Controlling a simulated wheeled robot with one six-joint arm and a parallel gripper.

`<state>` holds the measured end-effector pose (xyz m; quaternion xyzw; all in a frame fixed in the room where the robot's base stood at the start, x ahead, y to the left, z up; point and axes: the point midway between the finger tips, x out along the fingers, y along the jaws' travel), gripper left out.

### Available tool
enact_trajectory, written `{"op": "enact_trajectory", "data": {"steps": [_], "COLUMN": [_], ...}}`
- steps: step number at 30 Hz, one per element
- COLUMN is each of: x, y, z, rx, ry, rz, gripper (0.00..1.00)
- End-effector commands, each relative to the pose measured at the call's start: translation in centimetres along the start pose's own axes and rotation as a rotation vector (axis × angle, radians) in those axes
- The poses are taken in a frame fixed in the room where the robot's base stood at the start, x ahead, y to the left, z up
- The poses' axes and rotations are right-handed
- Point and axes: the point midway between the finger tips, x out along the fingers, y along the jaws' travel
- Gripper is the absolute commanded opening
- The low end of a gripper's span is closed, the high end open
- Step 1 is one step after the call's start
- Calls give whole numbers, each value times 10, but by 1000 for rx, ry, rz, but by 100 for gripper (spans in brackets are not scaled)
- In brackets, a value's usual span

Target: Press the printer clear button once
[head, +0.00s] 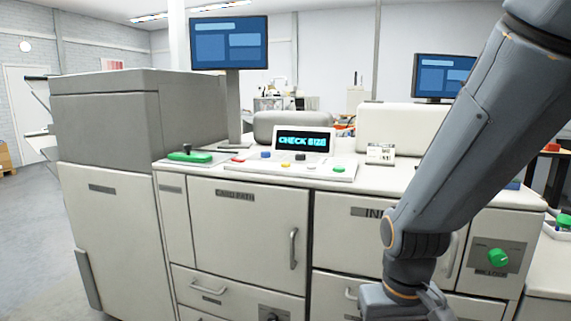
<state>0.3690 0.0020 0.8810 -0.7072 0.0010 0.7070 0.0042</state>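The printer (250,230) is a wide cream cabinet with a small screen (304,142) on top reading "CHECK SIZE" in cyan. Below the screen is a sloped control panel (262,167) with several coloured buttons. They include a red button (238,159), a blue button (265,155), a yellow button (286,165), a dark button (300,157) and a green button (338,168). Their labels are too small to read, so I cannot tell which is clear. My gripper (408,302) is low in front of the right-hand cabinet doors, right of the panel; its fingertips are cut off below.
A green knob (498,258) is on the right front. A monitor (229,43) rises behind. The counter around the panel is mostly clear.

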Motion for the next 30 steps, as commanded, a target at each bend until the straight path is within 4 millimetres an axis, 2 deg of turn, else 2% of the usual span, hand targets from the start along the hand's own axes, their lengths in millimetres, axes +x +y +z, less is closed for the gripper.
{"op": "enact_trajectory", "data": {"steps": [1,3,30], "x": [0,0,0], "y": [0,0,0], "z": [0,0,0], "rx": [0,0,0], "ry": [0,0,0], "rz": [0,0,0], "gripper": [11,0,0]}}
